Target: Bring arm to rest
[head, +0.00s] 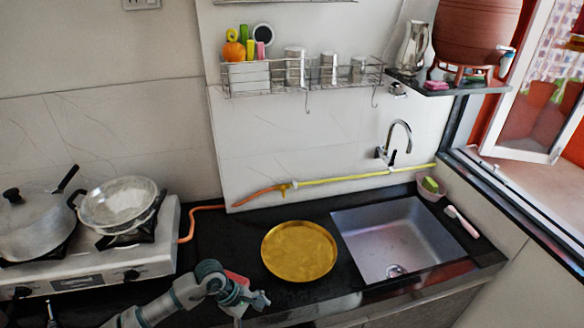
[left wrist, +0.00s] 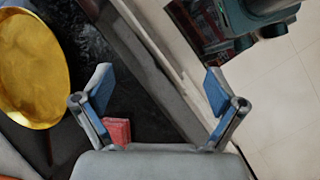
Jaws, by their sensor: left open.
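My left arm comes in at the bottom of the head view. Its gripper (head: 252,308) is over the counter's front edge, just below and left of the gold plate. In the left wrist view the gripper (left wrist: 158,92) has its two fingers spread wide with nothing between them. The round gold plate (head: 299,251) lies flat on the black counter; it also shows at the left of the left wrist view (left wrist: 32,68). A small red block (left wrist: 117,131) shows beside the left finger, and a red patch (head: 236,278) shows by the gripper in the head view. My right gripper is not in view.
A stove (head: 95,270) with a pot (head: 32,225) and a strainer (head: 118,204) stands at left. A sink (head: 395,240) is right of the plate. A clay waterpot (head: 475,33) stands on the upper right shelf.

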